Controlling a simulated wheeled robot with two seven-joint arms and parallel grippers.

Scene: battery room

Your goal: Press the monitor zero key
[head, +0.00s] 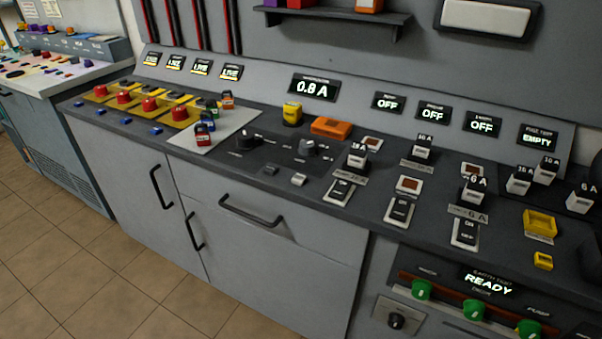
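The monitor display (315,87) on the sloped back panel reads 0.8 A. Below it on the dark desk section are a black selector knob (247,141) and a grey knob (307,148). The labels by these keys are too small to read, so I cannot tell which one is the zero key. A yellow block (292,113) and an orange block (331,127) sit behind the knobs. Neither of my grippers is in view.
Red mushroom buttons (150,104) on yellow plates stand at the left, with coloured padlocks (203,133) on a light plate. White fuse blocks (357,155) and rocker switches (399,211) fill the right. A handle (250,212) sticks out of the cabinet front. The tiled floor is clear.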

